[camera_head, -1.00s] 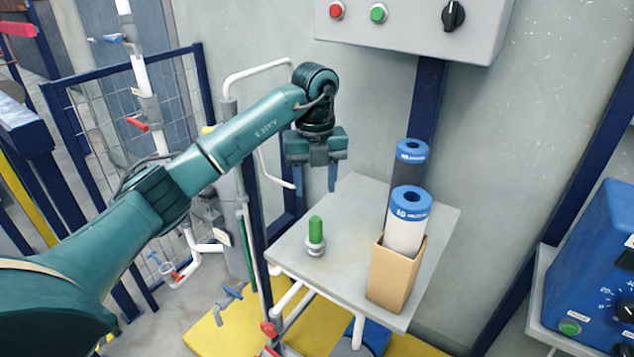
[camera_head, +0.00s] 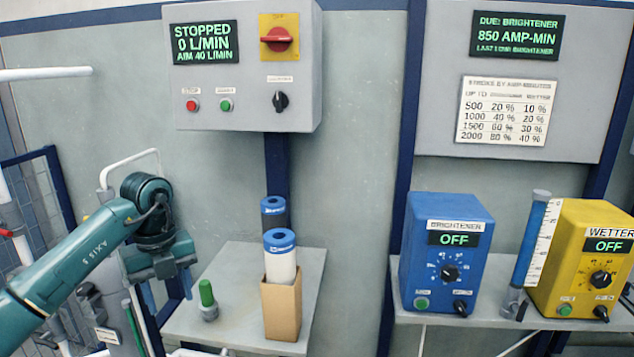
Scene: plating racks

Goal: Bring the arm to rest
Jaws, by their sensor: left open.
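My left arm comes in from the left in the head view. Its gripper (camera_head: 168,296) hangs with fingers pointing down at the left edge of the small grey table (camera_head: 234,262). My right gripper is not in view.
A control box (camera_head: 243,75) hangs above, reading STOPPED. Blue (camera_head: 446,252) and yellow (camera_head: 585,262) units, both OFF, stand on a right shelf.

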